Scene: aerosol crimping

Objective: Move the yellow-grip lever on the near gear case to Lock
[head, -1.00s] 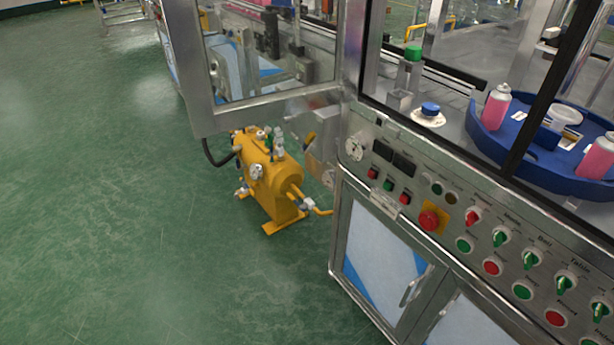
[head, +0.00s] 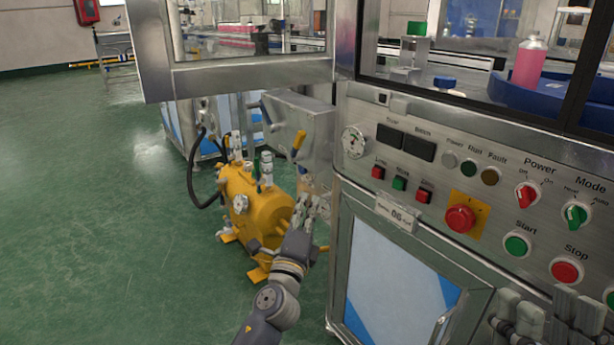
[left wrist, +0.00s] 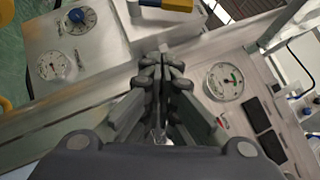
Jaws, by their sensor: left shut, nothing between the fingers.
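The yellow-grip lever (head: 300,141) stands on the front of the near gear case (head: 287,108), a grey metal box behind the yellow machine. Its grip points up and leans slightly right; no Lock marking is readable. My left gripper (head: 312,203) is shut and empty, below the lever and apart from it. In the left wrist view the shut fingers (left wrist: 162,68) point up the picture, and a yellow grip (left wrist: 178,4) is cut by the top edge. My right gripper (head: 540,312) is at the bottom right, its fingers apart, partly cut off and far from the lever.
The control cabinet (head: 400,225) with buttons and a round gauge (head: 354,141) stands close to the right of my left gripper. The yellow machine (head: 247,195) and a black hose (head: 192,180) are left. A framed door (head: 250,78) overhangs the case. Green floor at left is clear.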

